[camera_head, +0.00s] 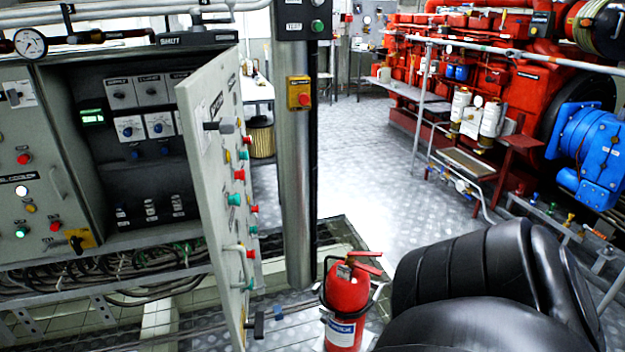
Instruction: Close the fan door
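A grey cabinet door (215,165) stands open at centre left. It is swung out from the cabinet (150,245) and seen at a steep angle. Its face carries red, green and yellow buttons, a pale pull handle (240,262) and dark latch handles, one near the top (220,126) and one near the bottom (258,325). The cabinet's dark interior with dials and switches shows to its left. I cannot read a fan label on the door. Neither of my grippers is in view, and nothing visible touches the door.
A closed panel (30,170) stands left of the opening. A metal post (296,170) rises just behind the door. A red fire extinguisher (345,305) stands right of the door's lower end. A black rounded shape (480,280) fills the lower right. The floor (360,170) beyond is clear.

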